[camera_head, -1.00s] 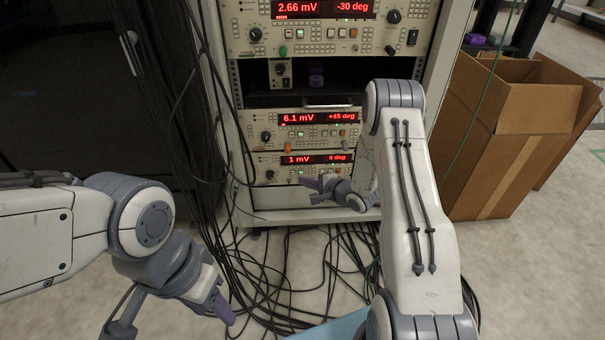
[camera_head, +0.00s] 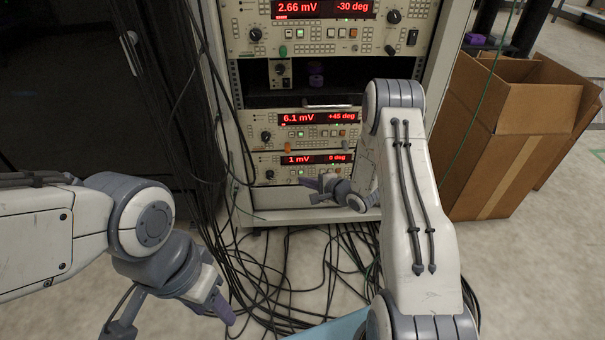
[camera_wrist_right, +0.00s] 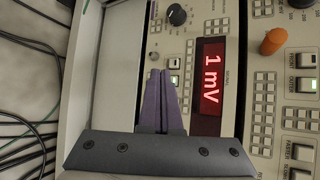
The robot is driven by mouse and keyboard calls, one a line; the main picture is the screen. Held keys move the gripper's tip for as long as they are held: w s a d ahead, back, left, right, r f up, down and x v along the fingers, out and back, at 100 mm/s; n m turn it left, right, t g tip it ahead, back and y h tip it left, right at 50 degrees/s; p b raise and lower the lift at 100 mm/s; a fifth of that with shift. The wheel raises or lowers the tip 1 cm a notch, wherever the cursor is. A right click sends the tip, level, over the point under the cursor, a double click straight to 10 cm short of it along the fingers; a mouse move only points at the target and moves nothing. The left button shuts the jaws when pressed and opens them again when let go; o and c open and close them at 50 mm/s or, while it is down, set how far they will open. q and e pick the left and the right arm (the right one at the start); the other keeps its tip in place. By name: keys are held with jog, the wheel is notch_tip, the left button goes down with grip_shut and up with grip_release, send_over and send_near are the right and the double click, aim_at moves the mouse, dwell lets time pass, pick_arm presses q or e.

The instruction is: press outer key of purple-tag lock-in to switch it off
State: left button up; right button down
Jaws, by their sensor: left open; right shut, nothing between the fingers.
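The bottom lock-in (camera_head: 275,168) in the rack has a lit red display reading 1 mV and 0 deg; it also shows in the right wrist view (camera_wrist_right: 210,78). My left gripper (camera_head: 222,310) is open, low and away from the rack.
Above are a lock-in (camera_head: 265,125) with an orange tag (camera_head: 287,147) and one (camera_head: 240,35) with a green tag (camera_head: 283,50). Loose black cables (camera_head: 260,265) hang left and cover the floor. A cardboard box (camera_head: 500,150) stands right.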

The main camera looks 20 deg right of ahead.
jog(key=shift+w, duration=0.2)
dwell(0.4)
jog(key=shift+w+d+p, duration=0.15)
jog(key=shift+w+p, duration=0.15)
jog(key=shift+p, duration=0.05)
jog(key=shift+w+d, duration=0.1)
jog(key=shift+w, duration=0.3)
dwell(0.5)
dwell(0.3)
jog(key=shift+s+a+p, duration=0.2)
jog(key=shift+s+p, duration=0.5)
jog(key=shift+s, duration=0.15)
